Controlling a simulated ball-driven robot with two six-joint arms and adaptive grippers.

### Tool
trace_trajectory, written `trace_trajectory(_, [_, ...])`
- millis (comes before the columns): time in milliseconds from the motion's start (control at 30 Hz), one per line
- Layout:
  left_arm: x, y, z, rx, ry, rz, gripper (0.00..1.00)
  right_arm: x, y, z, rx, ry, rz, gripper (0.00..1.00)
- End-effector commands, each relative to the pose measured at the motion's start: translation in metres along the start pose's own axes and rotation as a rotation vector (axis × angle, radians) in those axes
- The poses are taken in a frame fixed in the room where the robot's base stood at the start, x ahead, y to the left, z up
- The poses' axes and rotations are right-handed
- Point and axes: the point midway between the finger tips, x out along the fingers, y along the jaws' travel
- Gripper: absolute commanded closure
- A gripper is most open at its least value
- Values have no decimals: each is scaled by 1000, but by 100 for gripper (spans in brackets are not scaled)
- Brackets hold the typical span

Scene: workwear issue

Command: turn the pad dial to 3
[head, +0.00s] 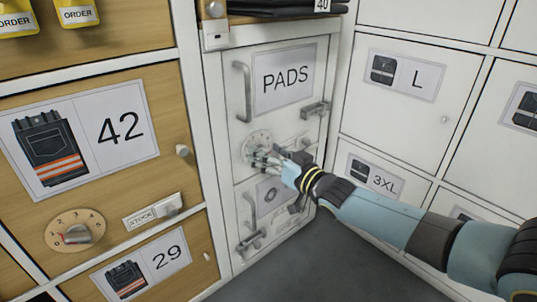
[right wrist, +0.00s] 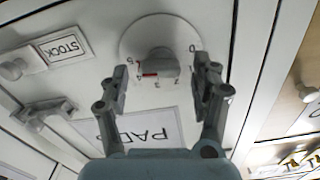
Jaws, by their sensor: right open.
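The pad dial is a pale round plate with a grey knob, on the white PADS locker (head: 283,50). In the right wrist view, which shows it upside down, the dial plate (right wrist: 135,40) carries small numbers around the knob (right wrist: 158,62). A red mark shows on the knob's lower side; I cannot tell which number it points at. My right gripper (head: 267,158) is at the dial in the head view and partly covers it. In the right wrist view its open fingers (right wrist: 163,72) stand on both sides of the knob, with gaps visible. My left gripper is out of view.
The PADS door has a bar handle (head: 243,90) at left and a latch (head: 314,110) at right. Another dial (head: 75,231) sits on the wooden 42 drawer. White lockers (head: 400,90) stand at right. The grey floor (head: 310,270) is clear.

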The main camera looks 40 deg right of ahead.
Motion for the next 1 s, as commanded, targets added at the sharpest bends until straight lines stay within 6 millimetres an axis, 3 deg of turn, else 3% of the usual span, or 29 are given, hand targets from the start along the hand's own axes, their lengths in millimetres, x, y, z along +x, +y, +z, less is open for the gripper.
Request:
trace_trajectory(67, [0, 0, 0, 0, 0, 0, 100, 0, 0, 0, 0, 0, 0, 42])
trace_trajectory(433, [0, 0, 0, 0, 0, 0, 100, 0, 0, 0, 0, -1, 0, 90])
trace_trajectory(767, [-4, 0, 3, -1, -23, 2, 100, 0, 0, 0, -46, -1, 1, 91])
trace_trajectory(867, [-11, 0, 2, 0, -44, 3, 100, 0, 0, -1, -94, -1, 1, 91])
trace_trajectory(1000, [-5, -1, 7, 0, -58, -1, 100, 0, -1, -1, -191, 0, 1, 91])
